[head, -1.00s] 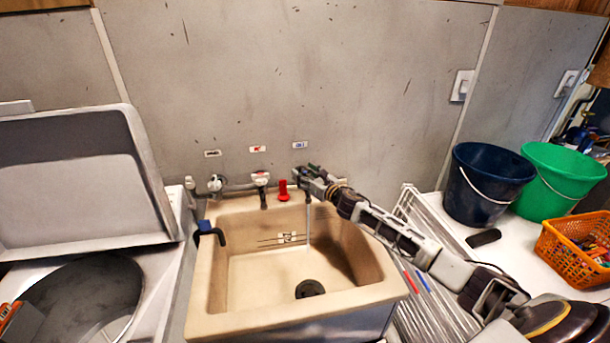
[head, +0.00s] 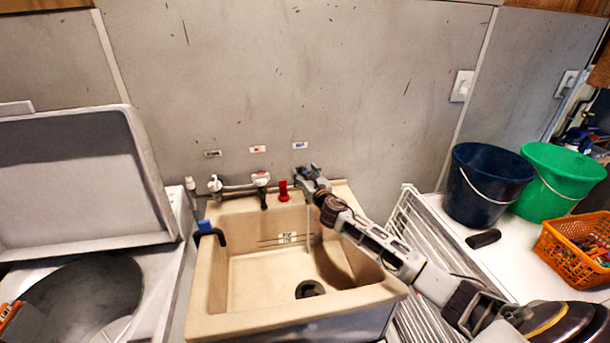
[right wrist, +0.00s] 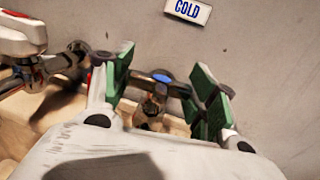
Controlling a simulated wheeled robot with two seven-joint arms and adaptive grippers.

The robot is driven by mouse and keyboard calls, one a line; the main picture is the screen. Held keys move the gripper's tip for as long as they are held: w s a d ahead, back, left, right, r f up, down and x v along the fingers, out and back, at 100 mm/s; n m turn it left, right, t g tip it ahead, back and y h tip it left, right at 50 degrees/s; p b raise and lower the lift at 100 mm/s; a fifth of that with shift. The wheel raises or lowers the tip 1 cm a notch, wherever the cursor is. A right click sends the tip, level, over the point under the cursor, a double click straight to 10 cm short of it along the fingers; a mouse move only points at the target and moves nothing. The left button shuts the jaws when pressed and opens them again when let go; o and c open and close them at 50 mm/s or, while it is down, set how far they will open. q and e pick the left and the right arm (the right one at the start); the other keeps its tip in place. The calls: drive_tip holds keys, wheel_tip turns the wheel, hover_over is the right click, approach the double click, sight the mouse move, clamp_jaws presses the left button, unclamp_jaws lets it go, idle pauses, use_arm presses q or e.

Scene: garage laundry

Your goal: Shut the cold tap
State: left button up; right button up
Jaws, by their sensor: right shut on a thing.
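The cold tap (right wrist: 162,76) is on the wall pipe under the "COLD" label (right wrist: 188,10), with a blue cap on it. My right gripper (right wrist: 160,85) is around the tap, with a green-padded finger on each side, shut on it. In the head view my right gripper (head: 306,175) reaches the tap at the sink's back right and hides most of it. A thin stream of water (head: 308,222) falls into the beige sink (head: 225,318). My left gripper is not in view.
A tap under the red label (head: 261,179) is left of the cold tap. A red object (head: 283,190) stands on the sink's back rim. A wire rack (head: 405,215), dark blue bucket (head: 485,185), green bucket (head: 560,180) and orange basket (head: 575,250) are on the right.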

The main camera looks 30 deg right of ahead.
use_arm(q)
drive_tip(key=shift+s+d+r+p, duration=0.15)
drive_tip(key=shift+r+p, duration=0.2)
use_arm(e)
drive_tip(key=shift+m+h, duration=0.9)
drive_tip(key=shift+h, duration=0.5)
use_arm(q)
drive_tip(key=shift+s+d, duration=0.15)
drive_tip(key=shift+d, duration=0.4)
use_arm(e)
drive_tip(key=shift+m+g+h, duration=0.3)
drive_tip(key=shift+h, duration=0.2)
drive_tip(key=o, duration=1)
drive_tip(key=shift+o, duration=0.2)
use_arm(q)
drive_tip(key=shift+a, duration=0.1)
use_arm(e)
drive_tip(key=shift+v, duration=1.25)
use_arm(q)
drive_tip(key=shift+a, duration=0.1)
use_arm(e)
drive_tip(key=v, duration=0.9)
drive_tip(key=shift+s, duration=0.25)
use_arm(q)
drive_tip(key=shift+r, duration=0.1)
use_arm(e)
drive_tip(key=shift+r, duration=0.1)
